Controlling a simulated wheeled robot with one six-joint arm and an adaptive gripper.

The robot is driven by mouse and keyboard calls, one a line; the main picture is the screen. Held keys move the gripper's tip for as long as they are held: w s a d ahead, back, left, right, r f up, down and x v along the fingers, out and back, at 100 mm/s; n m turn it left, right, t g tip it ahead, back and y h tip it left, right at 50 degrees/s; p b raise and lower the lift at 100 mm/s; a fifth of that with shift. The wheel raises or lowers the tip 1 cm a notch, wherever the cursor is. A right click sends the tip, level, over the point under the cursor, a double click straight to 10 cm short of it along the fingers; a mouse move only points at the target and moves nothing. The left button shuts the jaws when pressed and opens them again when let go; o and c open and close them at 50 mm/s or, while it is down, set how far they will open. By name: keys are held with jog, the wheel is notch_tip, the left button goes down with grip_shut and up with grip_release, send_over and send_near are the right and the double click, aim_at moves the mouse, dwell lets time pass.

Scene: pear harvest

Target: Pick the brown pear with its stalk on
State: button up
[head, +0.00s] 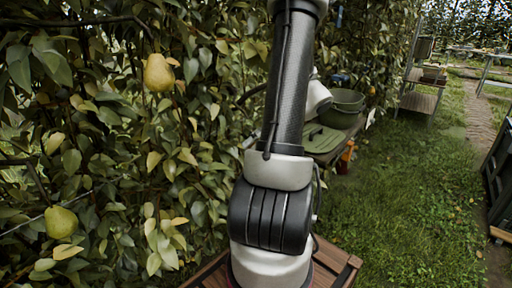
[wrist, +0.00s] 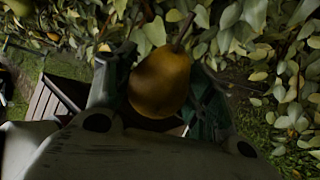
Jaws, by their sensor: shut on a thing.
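The brown pear (wrist: 160,82) shows in the wrist view between the dark fingers of my gripper (wrist: 157,97), which is shut on it. Its stalk (wrist: 186,28) is on and points up and to the right towards the leaves. I cannot tell whether the stalk still joins a branch. In the head view my own arm hides the gripper and this pear.
A yellow pear (head: 158,73) and a greener pear (head: 61,222) hang in the foliage at left. A slatted wooden thing (head: 345,266) is below my arm. A green bowl (head: 342,107) stands on a bench behind.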

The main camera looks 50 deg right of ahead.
jog(key=s+a+n+t+h, duration=0.2)
jog(key=s+a+n+t, duration=0.2)
jog(key=s+t, duration=0.2)
jog(key=shift+s+a+h, duration=0.25)
jog(key=shift+s+h, duration=0.05)
jog(key=shift+s, duration=0.35)
